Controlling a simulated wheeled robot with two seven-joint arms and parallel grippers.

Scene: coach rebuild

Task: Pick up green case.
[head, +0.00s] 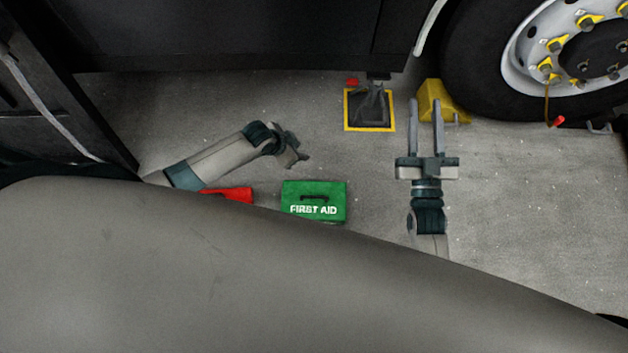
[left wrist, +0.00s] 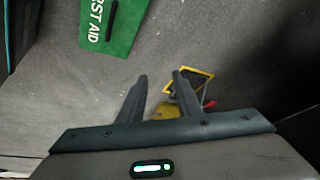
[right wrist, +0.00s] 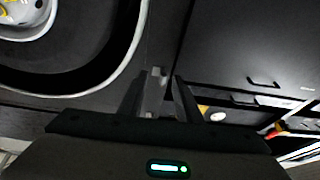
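The green first aid case (head: 314,200) lies on the grey floor with its dark handle showing, just beyond my own grey body in the head view. It also shows at the top of the left wrist view (left wrist: 113,24), partly cut off. My left gripper (head: 303,152) is above and left of the case, apart from it; its fingers stand apart and empty in the left wrist view (left wrist: 160,82). My right gripper (head: 425,103) is to the right of the case, pointing away from it, open and empty. Its fingers also show in the right wrist view (right wrist: 157,82).
A red object (head: 232,194) lies left of the case, partly hidden. A jack stands on a yellow-edged mat (head: 370,127) beyond it, beside a yellow chock (head: 440,98) and a large wheel (head: 490,70). The dark vehicle side (head: 240,35) hangs above. Floor around the case is mostly clear.

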